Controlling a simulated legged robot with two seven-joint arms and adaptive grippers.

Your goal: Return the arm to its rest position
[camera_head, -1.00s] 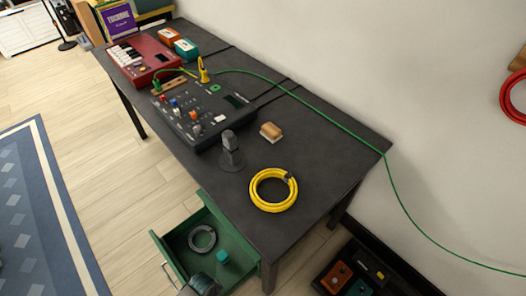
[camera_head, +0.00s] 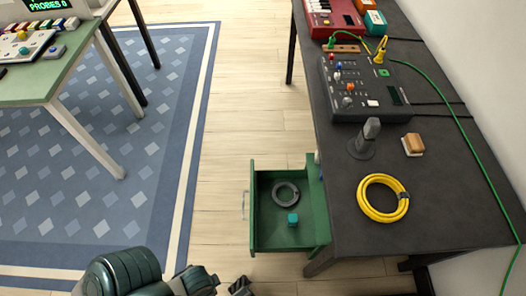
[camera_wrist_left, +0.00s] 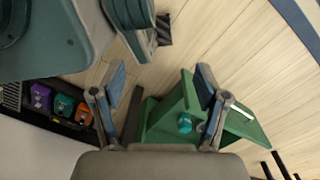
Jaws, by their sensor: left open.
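My left arm comes in at the bottom of the head view, and its gripper (camera_head: 220,285) is in front of the open green drawer (camera_head: 255,225), apart from it. In the left wrist view the left gripper (camera_wrist_left: 160,85) has its two fingers spread with nothing between them. The drawer also shows beyond the fingers there (camera_wrist_left: 245,130), partly hidden by one finger. My right gripper is not seen in the head view.
The drawer holds a grey cable coil (camera_head: 284,188) and a teal block (camera_head: 292,219). The dark table (camera_head: 440,215) bears a yellow coil (camera_head: 368,207), a microphone (camera_head: 365,138) and a mixer (camera_head: 350,105). Floor left of the drawer (camera_head: 215,190) is clear.

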